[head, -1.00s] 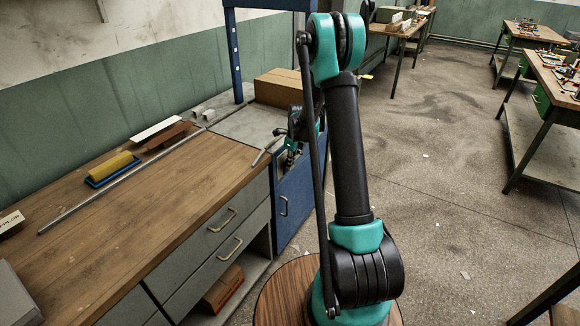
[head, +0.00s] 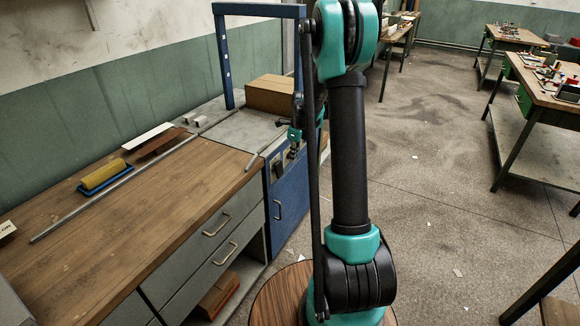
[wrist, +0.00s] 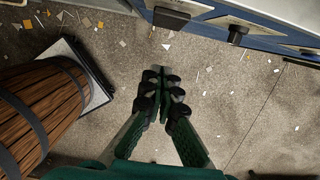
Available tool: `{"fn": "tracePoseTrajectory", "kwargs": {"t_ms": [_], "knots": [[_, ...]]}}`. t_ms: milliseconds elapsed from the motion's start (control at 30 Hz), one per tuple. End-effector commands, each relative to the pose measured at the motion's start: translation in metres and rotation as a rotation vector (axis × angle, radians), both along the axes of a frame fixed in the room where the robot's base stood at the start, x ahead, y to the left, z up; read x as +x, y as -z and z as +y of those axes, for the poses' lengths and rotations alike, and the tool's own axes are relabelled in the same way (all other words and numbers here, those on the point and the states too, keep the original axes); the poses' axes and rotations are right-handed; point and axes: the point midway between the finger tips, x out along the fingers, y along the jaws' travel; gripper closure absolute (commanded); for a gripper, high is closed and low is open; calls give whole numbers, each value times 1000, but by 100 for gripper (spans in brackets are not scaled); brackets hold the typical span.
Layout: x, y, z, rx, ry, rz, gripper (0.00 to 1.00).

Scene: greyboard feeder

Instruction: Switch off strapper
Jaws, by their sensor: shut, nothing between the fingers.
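The strapper is a blue cabinet (head: 288,203) with a grey top and a blue arch frame (head: 226,62), at the end of the wooden bench. Its front has a small control panel (head: 283,165) with dark parts, too small to read as on or off. In the wrist view a blue-and-pale front runs along the top right, with two black protruding parts, a wider one (wrist: 172,18) and a smaller one (wrist: 237,34). My gripper (wrist: 165,82) is shut and empty over the floor, below these parts and apart from them. In the head view my arm hides part of the strapper's right side.
A cardboard box (head: 271,94) stands on the strapper's top. The wooden bench (head: 130,235) holds a yellow roller in a blue tray (head: 104,177) and a long metal bar. Workbenches (head: 548,85) stand at the right. Open, littered floor (head: 430,200) lies right of the arm.

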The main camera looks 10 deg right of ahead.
Motion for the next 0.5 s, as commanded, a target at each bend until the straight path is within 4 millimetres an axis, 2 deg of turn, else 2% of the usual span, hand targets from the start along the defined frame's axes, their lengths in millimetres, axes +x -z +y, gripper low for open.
{"fn": "tracePoseTrajectory", "kwargs": {"t_ms": [100,200,500], "knots": [[-2,-16,-2,0,0,0,100],[-2,-24,-3,0,1,0,100],[-3,-29,-4,0,1,0,100]]}}
